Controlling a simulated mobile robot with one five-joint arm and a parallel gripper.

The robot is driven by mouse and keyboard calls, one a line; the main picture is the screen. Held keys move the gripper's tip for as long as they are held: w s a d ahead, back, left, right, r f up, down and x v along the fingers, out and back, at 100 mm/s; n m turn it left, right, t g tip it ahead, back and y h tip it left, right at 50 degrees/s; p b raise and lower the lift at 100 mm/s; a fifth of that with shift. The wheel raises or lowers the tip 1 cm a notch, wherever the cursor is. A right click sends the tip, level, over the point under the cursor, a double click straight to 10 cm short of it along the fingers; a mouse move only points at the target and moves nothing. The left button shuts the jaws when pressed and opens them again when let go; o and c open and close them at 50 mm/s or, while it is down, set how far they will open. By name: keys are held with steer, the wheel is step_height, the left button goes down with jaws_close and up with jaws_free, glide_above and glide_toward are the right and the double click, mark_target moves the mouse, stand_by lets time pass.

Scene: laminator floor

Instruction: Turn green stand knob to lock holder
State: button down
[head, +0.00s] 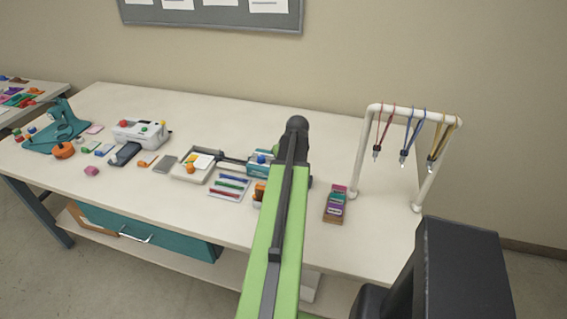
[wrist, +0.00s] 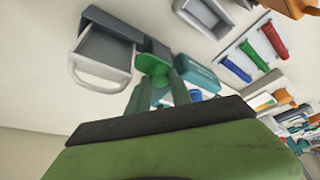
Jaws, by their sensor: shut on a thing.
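In the wrist view a green knob (wrist: 152,63) stands at the upper middle, beside a grey box-like holder (wrist: 104,48) with a pale rounded handle or frame. My gripper (wrist: 158,77) reaches to the knob from below in the picture, its green fingers on either side, shut on it. The fingers hide part of the knob, and I cannot tell how far it is turned. In the head view my arm hides the knob and the fingers.
In the head view a white rack with hanging lanyards (head: 411,113) stands to the right of my arm. A small box of colourful cards (head: 335,203) is near it. A tray of coloured pens (head: 229,187) and a white machine (head: 141,131) lie left on the table (head: 150,200).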

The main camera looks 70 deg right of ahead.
steer(key=shift+a, duration=0.1)
steer(key=c, duration=1.2)
jaws_free()
steer(key=shift+o, duration=0.2)
steer(key=shift+r, duration=0.1)
steer(key=p+v, duration=1.6)
steer(key=v, duration=0.1)
steer(key=shift+r, duration=0.15)
steer(key=shift+s, duration=0.1)
